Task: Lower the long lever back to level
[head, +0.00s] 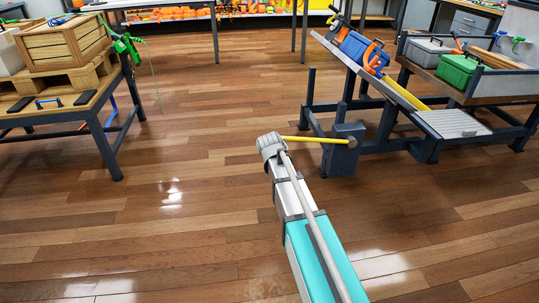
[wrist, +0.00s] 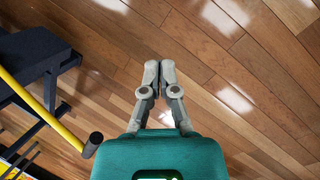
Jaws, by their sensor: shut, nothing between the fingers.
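The long yellow lever (head: 315,140) runs left from a dark pivot block (head: 343,152) on the floor-standing frame. Its left end is hidden behind my wrist in the head view. In the wrist view the lever (wrist: 40,102) slants down to a dark grip (wrist: 93,140), which lies left of my gripper body. My gripper (wrist: 159,66) is shut, fingertips together, over bare floor, with nothing between them. The fingers appear to the right of the lever's grip; I cannot tell whether my gripper body touches it. In the head view my gripper is hidden by my own arm.
A sloping ramp (head: 450,123) holds a blue box (head: 358,47) and an orange-handled tool. A green case (head: 457,70) sits behind it. At left, a table (head: 72,112) carries a wooden crate (head: 62,42). The wooden floor between them is clear.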

